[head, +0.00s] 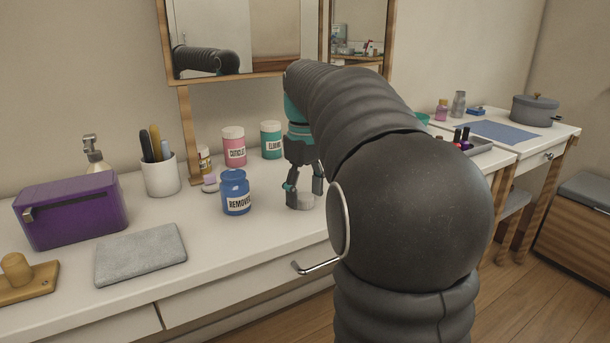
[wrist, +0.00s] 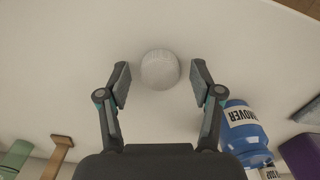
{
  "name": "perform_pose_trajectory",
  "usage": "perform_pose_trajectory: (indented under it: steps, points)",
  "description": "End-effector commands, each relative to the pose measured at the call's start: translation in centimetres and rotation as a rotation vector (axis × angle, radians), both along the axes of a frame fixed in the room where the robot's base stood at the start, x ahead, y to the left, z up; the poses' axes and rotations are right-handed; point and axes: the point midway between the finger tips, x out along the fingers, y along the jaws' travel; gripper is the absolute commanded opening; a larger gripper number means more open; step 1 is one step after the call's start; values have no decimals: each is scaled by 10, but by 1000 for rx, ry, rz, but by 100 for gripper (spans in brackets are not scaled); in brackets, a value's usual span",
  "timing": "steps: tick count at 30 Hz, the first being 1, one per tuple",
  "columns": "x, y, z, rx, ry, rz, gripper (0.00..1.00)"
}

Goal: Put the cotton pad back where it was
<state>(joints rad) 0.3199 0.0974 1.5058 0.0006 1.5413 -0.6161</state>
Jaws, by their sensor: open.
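The cotton pad (wrist: 160,69), a round white disc, lies on the white tabletop in the wrist view. It sits between the two fingertips of my gripper (wrist: 160,78), with a gap on each side. My gripper (head: 305,184) is open and points down at the table in the head view, to the right of the blue REMOVER jar (head: 235,193). A pale patch of the pad (head: 304,201) shows between the fingers there, partly hidden by them. The REMOVER jar also shows in the wrist view (wrist: 243,125), right of my gripper.
Behind stand the pink CUTICLE jar (head: 233,147) and the green jar (head: 271,140). A pen cup (head: 161,175), a purple box (head: 71,210) and a grey cloth (head: 141,253) are at left. A tray (head: 470,147) with bottles is at right.

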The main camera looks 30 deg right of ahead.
Motion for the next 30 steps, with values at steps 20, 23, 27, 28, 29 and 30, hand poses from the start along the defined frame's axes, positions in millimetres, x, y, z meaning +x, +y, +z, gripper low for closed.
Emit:
perform_pose_trajectory:
  steps: [20, 23, 27, 28, 29, 30]
  points:
    - [1, 0, 109, -1, -1, 0, 66]
    - [1, 0, 115, -1, -1, 0, 66]
    - [0, 0, 118, 0, 0, 0, 66]
    - [0, 0, 118, 0, 0, 0, 66]
    - [0, 0, 119, 0, -1, 0, 66]
    - [-1, 2, 118, -2, -5, -2, 66]
